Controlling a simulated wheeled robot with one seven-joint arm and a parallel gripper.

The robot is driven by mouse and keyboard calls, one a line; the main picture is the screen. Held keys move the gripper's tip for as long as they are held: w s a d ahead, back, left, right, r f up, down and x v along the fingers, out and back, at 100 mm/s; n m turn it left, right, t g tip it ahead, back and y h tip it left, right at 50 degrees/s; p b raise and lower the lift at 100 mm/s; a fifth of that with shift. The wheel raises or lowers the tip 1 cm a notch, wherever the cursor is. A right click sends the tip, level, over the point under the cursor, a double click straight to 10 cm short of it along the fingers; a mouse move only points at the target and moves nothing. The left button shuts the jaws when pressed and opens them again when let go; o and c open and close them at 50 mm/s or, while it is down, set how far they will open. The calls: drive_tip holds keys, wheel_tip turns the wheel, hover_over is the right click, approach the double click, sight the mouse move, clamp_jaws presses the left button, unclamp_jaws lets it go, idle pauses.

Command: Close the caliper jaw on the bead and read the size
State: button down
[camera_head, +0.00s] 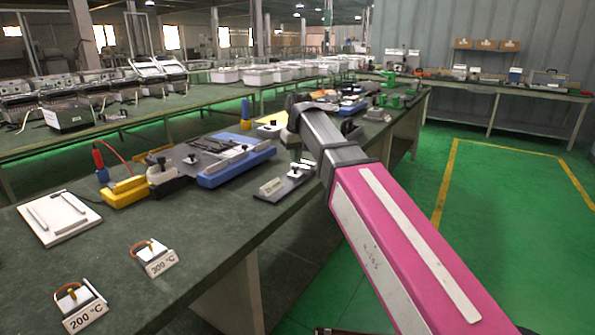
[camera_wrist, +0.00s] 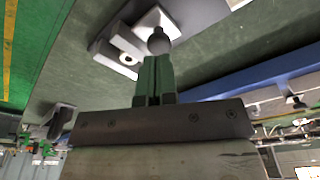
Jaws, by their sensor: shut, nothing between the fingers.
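My gripper (camera_wrist: 155,62) is shut and empty; its two green fingers lie together in the wrist view. Just beyond the fingertips is a dark round knob or ball (camera_wrist: 158,41) on a pale block (camera_wrist: 150,22); I cannot tell whether they touch. A second pale piece with a round spot (camera_wrist: 126,58) lies beside it on a grey plate (camera_wrist: 192,14). In the head view, this appears to be the small fixture (camera_head: 285,186) with a label plate, beside my arm at the bench's right edge. My arm partly covers that area. I cannot make out the bead or a size reading.
A blue tray (camera_head: 232,168) with dark flat parts lies left of the fixture. A yellow block (camera_head: 125,192), a white board (camera_head: 60,217) and cards marked 300 °C (camera_head: 161,263) and 200 °C (camera_head: 85,315) sit farther left and nearer. The bench front between is clear.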

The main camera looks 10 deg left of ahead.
sight(296, 166)
drive_tip(key=shift+f, duration=0.8)
idle(0.4)
idle(1.0)
drive_tip(key=shift+r, duration=3.5)
